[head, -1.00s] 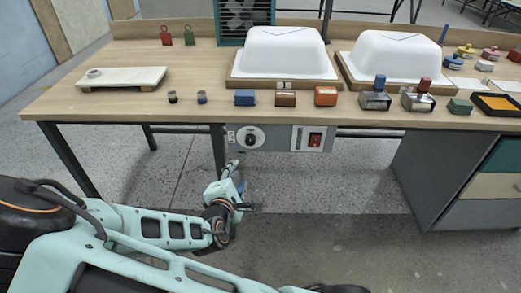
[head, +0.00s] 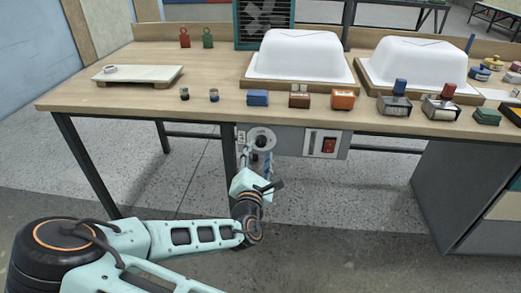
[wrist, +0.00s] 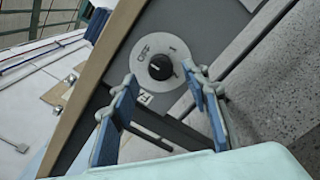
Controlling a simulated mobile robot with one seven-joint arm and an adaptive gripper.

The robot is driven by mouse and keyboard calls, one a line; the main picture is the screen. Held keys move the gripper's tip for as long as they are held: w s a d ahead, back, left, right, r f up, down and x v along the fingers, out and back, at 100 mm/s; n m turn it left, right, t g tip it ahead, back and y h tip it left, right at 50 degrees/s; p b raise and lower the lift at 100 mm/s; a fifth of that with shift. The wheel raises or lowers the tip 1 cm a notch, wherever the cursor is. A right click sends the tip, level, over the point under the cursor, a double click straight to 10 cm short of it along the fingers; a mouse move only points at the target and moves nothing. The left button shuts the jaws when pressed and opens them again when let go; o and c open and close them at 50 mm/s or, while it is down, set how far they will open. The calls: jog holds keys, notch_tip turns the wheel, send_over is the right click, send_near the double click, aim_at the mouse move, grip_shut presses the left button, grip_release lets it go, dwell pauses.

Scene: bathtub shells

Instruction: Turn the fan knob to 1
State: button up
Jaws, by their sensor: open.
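The fan knob is a black knob (wrist: 160,67) on a round pale dial (wrist: 177,50) set in a grey panel. An OFF label shows on the dial; the knob's small light mark seems to point roughly towards that side, and other markings are too small to read. In the head view the dial (head: 262,135) is on the panel's left part, under the table's front edge. My gripper (head: 256,157) is just in front of and below the dial. In the wrist view my gripper (wrist: 163,76) is open and empty, its blue-padded fingers at either side of the knob; contact cannot be told.
A red switch (head: 328,145) is on the panel (head: 297,141) to the right. Stamps and small blocks line the table edge (head: 130,110) above. Two white tub shells (head: 299,55) and a teal-framed fan (head: 264,20) stand behind. Floor in front is open.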

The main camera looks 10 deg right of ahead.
aim_at(261, 144)
jog(key=shift+x, duration=1.65)
jog(key=c, duration=1.2)
jog(key=shift+o, duration=0.2)
